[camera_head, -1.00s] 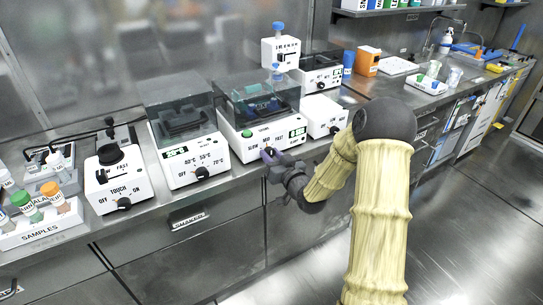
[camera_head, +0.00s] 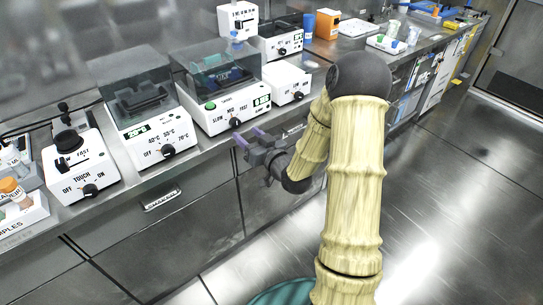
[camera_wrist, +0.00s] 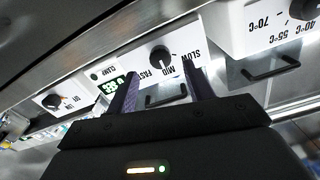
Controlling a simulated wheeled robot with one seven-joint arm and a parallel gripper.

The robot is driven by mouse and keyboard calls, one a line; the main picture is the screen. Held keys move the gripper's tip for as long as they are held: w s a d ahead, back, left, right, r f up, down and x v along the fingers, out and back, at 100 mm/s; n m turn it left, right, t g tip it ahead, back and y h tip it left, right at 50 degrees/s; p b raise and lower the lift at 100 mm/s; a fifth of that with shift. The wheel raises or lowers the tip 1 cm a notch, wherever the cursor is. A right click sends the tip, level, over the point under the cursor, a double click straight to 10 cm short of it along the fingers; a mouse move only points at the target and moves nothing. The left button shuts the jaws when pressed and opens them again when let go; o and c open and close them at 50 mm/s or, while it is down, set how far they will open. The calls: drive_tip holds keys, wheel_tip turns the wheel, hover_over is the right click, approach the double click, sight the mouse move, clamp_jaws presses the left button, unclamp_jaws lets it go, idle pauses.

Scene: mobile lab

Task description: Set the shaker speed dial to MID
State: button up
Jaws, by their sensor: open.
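The shaker (camera_head: 222,106) is a white box with a clear grey lid, a green button and a green display. Its black speed dial (camera_head: 236,123) sits low on the front, by the labels SLOW, MID and FAST. In the wrist view the dial (camera_wrist: 160,57) appears upside down, and I cannot tell surely which label its pointer faces. My gripper (camera_head: 249,137) is open and empty, in front of the shaker and just below the dial, apart from it. In the wrist view its two purple fingers (camera_wrist: 160,72) stand either side of the dial's line.
A heater with a temperature knob (camera_head: 168,151) and a TOUCH/ON mixer (camera_head: 79,166) stand to the left. A small white device (camera_head: 290,83) stands close on the right. Drawers with handles (camera_head: 161,199) lie below the bench edge. The floor at right is clear.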

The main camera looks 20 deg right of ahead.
drive_tip(key=p+v, duration=1)
drive_tip(key=v, duration=0.1)
drive_tip(key=shift+s, duration=0.25)
drive_tip(key=shift+d, duration=0.1)
idle(0.5)
